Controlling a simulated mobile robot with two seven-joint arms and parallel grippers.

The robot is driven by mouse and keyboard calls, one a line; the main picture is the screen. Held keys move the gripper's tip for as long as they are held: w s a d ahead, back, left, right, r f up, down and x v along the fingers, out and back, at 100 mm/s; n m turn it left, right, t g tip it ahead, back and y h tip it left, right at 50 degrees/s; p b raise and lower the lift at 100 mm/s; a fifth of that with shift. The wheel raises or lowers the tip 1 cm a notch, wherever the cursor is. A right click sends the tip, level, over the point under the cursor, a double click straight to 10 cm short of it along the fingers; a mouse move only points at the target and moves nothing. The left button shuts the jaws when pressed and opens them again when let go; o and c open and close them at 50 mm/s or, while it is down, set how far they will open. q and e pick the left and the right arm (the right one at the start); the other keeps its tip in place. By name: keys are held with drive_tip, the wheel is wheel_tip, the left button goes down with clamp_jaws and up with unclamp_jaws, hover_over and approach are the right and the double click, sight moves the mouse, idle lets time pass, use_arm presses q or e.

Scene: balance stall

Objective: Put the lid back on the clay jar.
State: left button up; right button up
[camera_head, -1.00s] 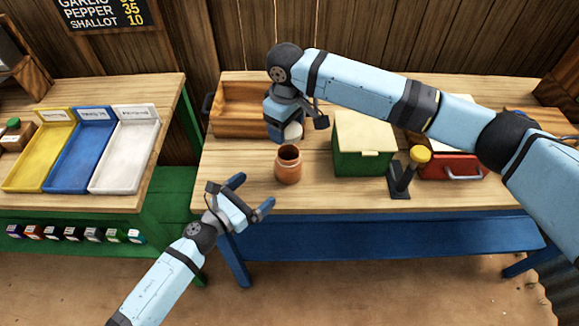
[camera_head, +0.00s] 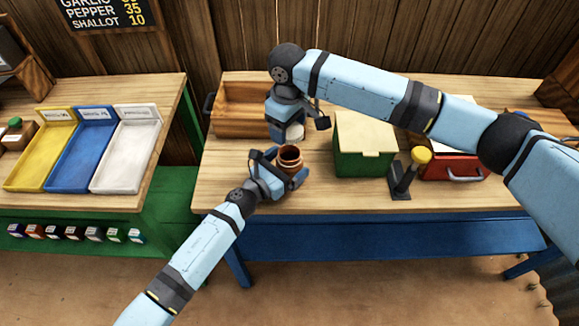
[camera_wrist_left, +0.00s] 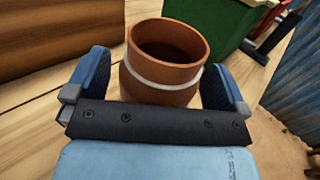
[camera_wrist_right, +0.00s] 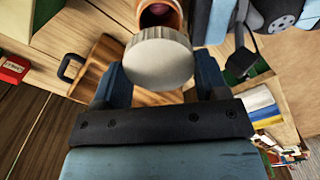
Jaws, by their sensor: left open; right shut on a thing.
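The clay jar (camera_head: 290,158) stands upright and open on the wooden table. It also shows in the left wrist view (camera_wrist_left: 160,80), with a pale band below its rim. My left gripper (camera_head: 279,170) is open, with one finger on each side of the jar; I cannot tell if they touch it. My right gripper (camera_wrist_right: 158,75) is shut on a round pale lid (camera_wrist_right: 158,58), behind the jar in the head view. In the head view the lid (camera_head: 294,132) is partly hidden by the gripper.
A green box (camera_head: 363,150) stands right of the jar. A black stand with a yellow top (camera_head: 421,155) and a red box (camera_head: 455,168) are farther right. A wooden tray (camera_head: 232,110) lies behind to the left. The table's front left is clear.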

use_arm(q)
drive_tip(key=shift+c, duration=0.2)
drive_tip(key=c, duration=1.2)
use_arm(e)
hover_over(288, 148)
drive_tip(key=s, duration=0.2)
drive_tip(key=shift+s+f, duration=0.1)
drive_tip(key=shift+f, duration=2.4)
drive_tip(key=shift+f, duration=0.9)
drive_tip(key=shift+f, duration=0.55)
